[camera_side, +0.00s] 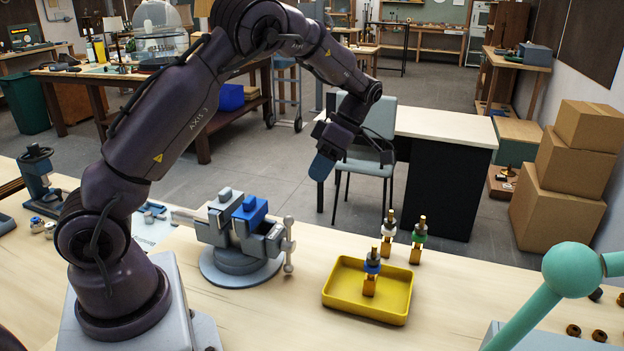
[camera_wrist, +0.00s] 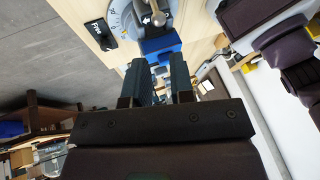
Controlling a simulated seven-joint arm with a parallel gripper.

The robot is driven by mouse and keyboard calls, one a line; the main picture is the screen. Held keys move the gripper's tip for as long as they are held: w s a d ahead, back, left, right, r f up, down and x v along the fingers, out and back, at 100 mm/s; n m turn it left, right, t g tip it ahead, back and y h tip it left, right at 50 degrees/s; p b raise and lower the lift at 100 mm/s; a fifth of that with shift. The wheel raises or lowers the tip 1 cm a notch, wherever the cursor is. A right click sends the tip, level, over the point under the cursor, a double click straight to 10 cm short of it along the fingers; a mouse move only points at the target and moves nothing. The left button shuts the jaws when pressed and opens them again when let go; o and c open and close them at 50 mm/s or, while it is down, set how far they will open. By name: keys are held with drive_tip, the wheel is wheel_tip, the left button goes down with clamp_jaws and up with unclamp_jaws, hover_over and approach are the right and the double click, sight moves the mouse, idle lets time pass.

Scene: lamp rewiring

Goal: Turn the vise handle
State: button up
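The vise (camera_side: 235,235) stands on the wooden bench, grey with a blue block (camera_side: 250,208) on top, on a round grey base. Its handle (camera_side: 289,245), a grey bar with a ball at each end, stands upright on the right side of the vise. My gripper (camera_side: 322,165) is raised above and to the right of the vise, clear of the handle. In the wrist view the two fingers of my gripper (camera_wrist: 160,64) are apart with nothing between them. A blue part (camera_wrist: 160,45) shows beyond the fingertips; I cannot tell for sure whether it belongs to the vise.
A yellow tray (camera_side: 345,306) right of the vise holds one bulb-socket-like part (camera_side: 371,272); two similar parts stand behind it (camera_side: 418,240). A teal jointed arm (camera_side: 570,270) is at front right. The bench between vise and tray is clear.

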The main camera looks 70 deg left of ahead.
drive_tip(key=d, duration=0.2)
drive_tip(key=d+m, duration=0.1)
drive_tip(key=d, duration=0.1)
drive_tip(key=w+d+r+m+y, duration=0.1)
drive_tip(key=d, duration=0.1)
drive_tip(key=shift+d, duration=0.15)
clamp_jaws()
drive_tip(key=s+d+m+t+y, duration=0.25)
drive_tip(key=s+d+y, duration=0.25)
drive_tip(key=s+d, duration=0.3)
drive_tip(key=n+t+y, duration=0.1)
drive_tip(key=n+t, duration=0.2)
drive_tip(key=n, duration=0.1)
hover_over(288, 245)
drive_tip(key=d, duration=0.2)
wheel_tip(288, 245, down, 11)
drive_tip(key=shift+s, duration=0.2)
